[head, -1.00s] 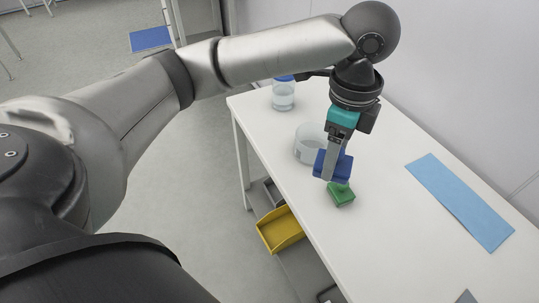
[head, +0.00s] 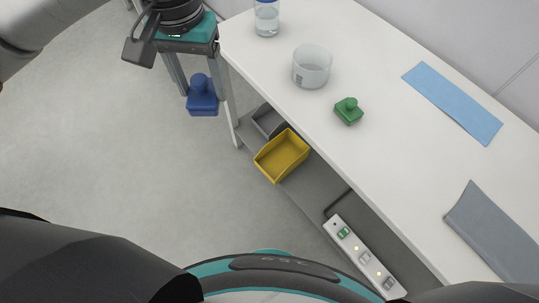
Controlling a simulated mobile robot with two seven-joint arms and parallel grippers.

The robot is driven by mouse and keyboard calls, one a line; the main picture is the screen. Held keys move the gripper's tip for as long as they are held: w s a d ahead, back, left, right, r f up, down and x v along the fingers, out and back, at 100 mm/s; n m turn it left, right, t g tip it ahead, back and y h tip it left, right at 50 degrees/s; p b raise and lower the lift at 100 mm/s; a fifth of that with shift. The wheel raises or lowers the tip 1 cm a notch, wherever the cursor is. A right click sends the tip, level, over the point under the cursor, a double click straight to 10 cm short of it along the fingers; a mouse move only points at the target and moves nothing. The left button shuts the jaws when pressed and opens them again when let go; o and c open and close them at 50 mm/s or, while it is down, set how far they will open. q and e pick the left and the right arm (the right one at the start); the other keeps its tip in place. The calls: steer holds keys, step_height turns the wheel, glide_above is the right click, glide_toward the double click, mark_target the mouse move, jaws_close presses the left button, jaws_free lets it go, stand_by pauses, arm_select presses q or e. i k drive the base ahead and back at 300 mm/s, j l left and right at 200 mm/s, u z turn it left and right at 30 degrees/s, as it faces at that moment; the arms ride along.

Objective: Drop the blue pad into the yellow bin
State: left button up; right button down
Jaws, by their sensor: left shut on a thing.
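The blue pad (head: 203,103), a block with a knob on top, hangs in the head view over the floor, left of the table. My left gripper (head: 199,84) is shut on its knob. The yellow bin (head: 283,157) is an open-topped box on the grey shelf under the table, to the right of and lower in the picture than the pad. The pad is apart from the bin. The bin's inside looks empty. My right gripper is out of view.
The white table (head: 390,170) carries a green knobbed block (head: 348,111), a clear beaker (head: 312,67), a blue-capped jar (head: 266,18), a light blue cloth (head: 453,101) and a grey cloth (head: 497,235). A grey bin (head: 267,121) stands beside the yellow one. A power strip (head: 362,255) lies nearby.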

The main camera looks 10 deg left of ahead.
mark_target(277, 159)
steer(key=i+j, duration=0.15)
steer(key=j, duration=0.15)
steer(key=i+j, duration=0.1)
steer(key=j, duration=0.25)
steer(key=i+j, duration=0.15)
steer(key=j, duration=0.15)
steer(key=j+z, duration=0.2)
steer(key=z, duration=0.15)
steer(key=i+j+z, duration=0.1)
steer(key=z, duration=0.25)
steer(key=j+z, duration=0.3)
steer(key=z, duration=0.4)
